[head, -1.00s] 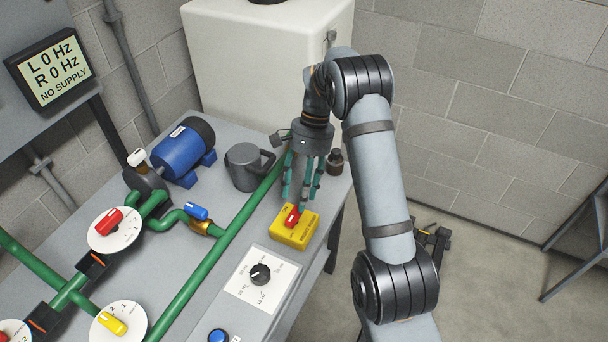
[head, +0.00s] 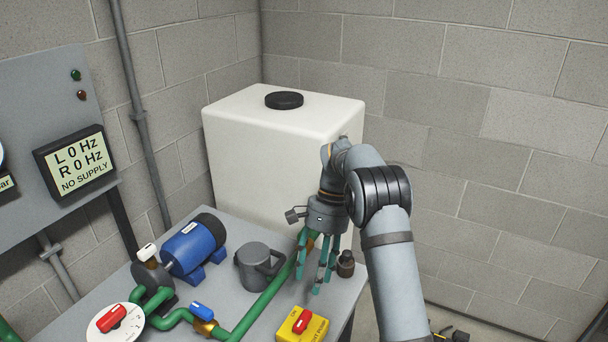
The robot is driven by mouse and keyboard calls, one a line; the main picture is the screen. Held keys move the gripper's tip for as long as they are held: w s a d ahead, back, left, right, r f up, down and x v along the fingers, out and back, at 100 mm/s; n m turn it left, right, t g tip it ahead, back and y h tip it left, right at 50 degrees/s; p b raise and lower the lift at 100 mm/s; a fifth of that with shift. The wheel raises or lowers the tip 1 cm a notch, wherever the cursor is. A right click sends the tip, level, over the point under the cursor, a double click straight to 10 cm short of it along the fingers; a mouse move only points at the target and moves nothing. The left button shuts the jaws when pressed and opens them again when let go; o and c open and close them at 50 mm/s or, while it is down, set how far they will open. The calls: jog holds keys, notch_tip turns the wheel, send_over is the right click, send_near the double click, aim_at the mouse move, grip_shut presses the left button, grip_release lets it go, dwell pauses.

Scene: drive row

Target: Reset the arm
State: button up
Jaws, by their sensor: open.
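My gripper (head: 316,278) hangs fingers-down over the right part of the grey bench (head: 229,226), its fingers apart and nothing between them. In the picture it is above and behind the yellow box with a red switch (head: 302,328). A grey jug (head: 254,270) stands just left of the fingers. A small dark bottle (head: 346,263) stands just right of them. The fingers partly cover the end of the green pipe (head: 262,306). I cannot tell whether the fingertips touch the bench.
A large white tank (head: 270,160) with a black cap stands behind the bench. A blue motor (head: 193,246) and a dial with a red handle (head: 114,324) are at left. The display (head: 78,160) reads L 0 Hz, R 0 Hz, NO SUPPLY.

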aim_at(306, 319)
jog(key=x, duration=1.2)
jog(key=shift+r, duration=0.1)
